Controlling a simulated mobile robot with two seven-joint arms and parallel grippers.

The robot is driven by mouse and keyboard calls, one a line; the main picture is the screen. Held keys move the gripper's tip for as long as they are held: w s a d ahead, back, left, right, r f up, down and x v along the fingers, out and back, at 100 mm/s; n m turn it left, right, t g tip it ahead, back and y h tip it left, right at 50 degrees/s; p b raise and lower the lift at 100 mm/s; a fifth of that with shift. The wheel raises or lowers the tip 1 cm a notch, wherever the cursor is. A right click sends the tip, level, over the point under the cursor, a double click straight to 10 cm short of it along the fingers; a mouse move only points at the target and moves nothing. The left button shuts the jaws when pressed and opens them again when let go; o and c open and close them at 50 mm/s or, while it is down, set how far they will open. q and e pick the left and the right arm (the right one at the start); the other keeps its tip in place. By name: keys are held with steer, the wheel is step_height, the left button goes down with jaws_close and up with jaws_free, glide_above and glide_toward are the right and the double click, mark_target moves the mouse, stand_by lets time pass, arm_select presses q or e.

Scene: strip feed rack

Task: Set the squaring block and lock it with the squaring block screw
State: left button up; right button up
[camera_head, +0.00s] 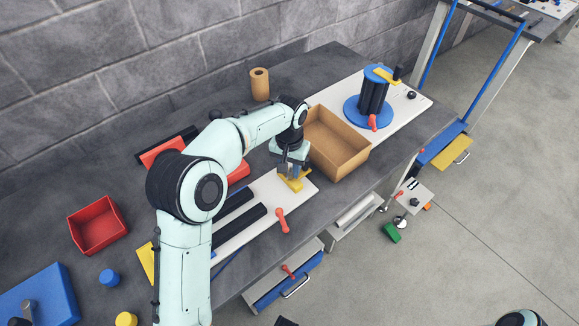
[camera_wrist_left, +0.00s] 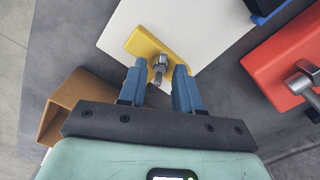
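The yellow squaring block (camera_head: 291,181) lies at the right end of the white board (camera_head: 265,190) on the bench. In the left wrist view the block (camera_wrist_left: 138,43) lies slantwise across a corner of the white board. The grey squaring block screw (camera_wrist_left: 158,64) stands on the block. My left gripper (camera_head: 289,168) is above the block. In the left wrist view its two fingers (camera_wrist_left: 159,72) are apart, one on each side of the screw, with gaps visible. Whether the screw is tight cannot be seen. My right gripper does not show.
A cardboard box (camera_head: 337,158) stands close to the right of the left gripper. A red clamp-like block (camera_wrist_left: 282,65) with a grey screw is at the wrist view's right. A red handle (camera_head: 282,220) sits at the board's front edge. A blue reel (camera_head: 372,110) stands further back.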

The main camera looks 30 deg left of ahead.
arm_select(q)
jaws_close()
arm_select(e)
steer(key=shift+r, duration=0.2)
arm_select(q)
steer(key=m+p, duration=0.3)
steer(key=m, duration=0.1)
steer(key=shift+r+m, duration=0.15)
steer(key=shift+m, duration=0.25)
steer(key=m+p, duration=0.2)
steer(key=m, duration=0.4)
steer(key=shift+p, duration=0.35)
steer(key=m+p, duration=0.2)
steer(key=m, duration=0.4)
steer(key=shift+m, duration=0.3)
steer(key=m+p, duration=0.2)
steer(key=m, duration=0.3)
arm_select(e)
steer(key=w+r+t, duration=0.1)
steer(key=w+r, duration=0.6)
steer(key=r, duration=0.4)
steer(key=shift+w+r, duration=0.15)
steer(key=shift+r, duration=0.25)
arm_select(q)
steer(key=shift+m+p, duration=0.3)
